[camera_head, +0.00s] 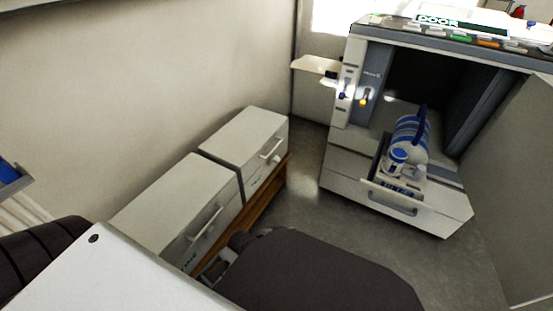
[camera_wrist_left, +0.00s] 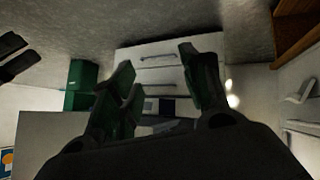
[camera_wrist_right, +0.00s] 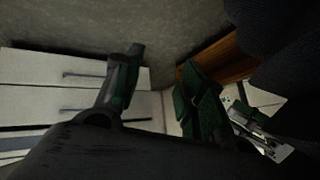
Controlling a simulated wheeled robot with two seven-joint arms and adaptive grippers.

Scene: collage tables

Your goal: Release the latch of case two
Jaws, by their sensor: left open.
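Two white cases stand side by side along the left wall in the head view: a nearer case (camera_head: 165,205) and a farther case (camera_head: 245,138). Each has a light bar handle on its front. I cannot read which is case two, and no latch shows clearly. My left gripper (camera_wrist_left: 162,88) is open and empty; pale case handles (camera_wrist_left: 300,92) show at the right of its view. My right gripper (camera_wrist_right: 160,88) has its fingers apart with nothing between them. A case front with fittings (camera_wrist_right: 252,122) lies to its right, apart from the fingers.
The cases rest on a low wooden base (camera_head: 268,192). A grey-white cabinet (camera_head: 345,180) stands at the right, with a blue-and-white striped container (camera_head: 408,135) in its open bay. Grey floor (camera_head: 312,205) is clear between the cases and the cabinet. A dark arm of mine covers the lower middle.

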